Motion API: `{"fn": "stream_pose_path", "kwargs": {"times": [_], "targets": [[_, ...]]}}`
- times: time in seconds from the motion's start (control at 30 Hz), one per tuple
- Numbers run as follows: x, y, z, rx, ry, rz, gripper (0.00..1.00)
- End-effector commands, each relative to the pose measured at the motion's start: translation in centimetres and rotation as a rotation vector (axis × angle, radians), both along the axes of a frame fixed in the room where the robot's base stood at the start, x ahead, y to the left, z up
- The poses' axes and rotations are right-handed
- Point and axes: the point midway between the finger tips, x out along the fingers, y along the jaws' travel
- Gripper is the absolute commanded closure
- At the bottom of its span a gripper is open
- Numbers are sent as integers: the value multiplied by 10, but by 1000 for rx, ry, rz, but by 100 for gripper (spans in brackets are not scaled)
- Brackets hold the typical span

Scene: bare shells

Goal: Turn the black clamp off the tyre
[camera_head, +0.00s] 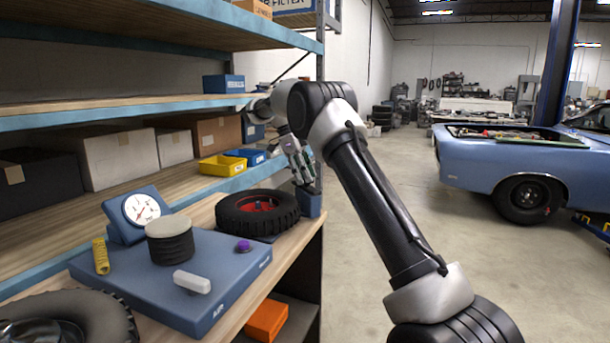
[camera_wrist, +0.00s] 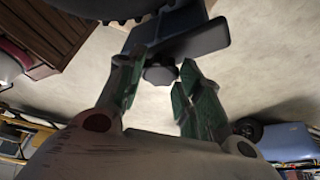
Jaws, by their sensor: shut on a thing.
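A black tyre (camera_head: 262,228) with a red hub lies flat at the shelf's right end. A blue block (camera_head: 310,204) stands close to its right rim. My gripper (camera_head: 304,182) is over the block, beside the tyre's back right edge. In the wrist view my gripper (camera_wrist: 160,82) is shut on the black clamp (camera_wrist: 160,73), a small dark lobed knob between the fingertips. A dark bar (camera_wrist: 200,40) is just beyond the knob, and the tyre's tread (camera_wrist: 95,8) shows at the top. The clamp is too small and covered to make out in the head view.
A blue platform (camera_head: 215,290) left of the tyre holds a dial gauge (camera_head: 142,208), a stack of black discs (camera_head: 170,243) and a purple knob (camera_head: 243,246). Another tyre (camera_head: 95,310) lies in front. Open floor (camera_head: 365,250) is on the right.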

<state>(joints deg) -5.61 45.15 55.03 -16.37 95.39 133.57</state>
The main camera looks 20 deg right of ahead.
Motion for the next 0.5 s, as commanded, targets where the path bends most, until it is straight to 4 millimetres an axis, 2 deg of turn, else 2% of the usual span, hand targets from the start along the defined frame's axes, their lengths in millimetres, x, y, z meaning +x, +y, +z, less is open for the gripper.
{"fn": "stream_pose_path", "kwargs": {"times": [0.2, 0.5], "targets": [[2, -1, 1, 1, -3, -93, 100], [2, -1, 1, 0, -5, -139, 100]]}}
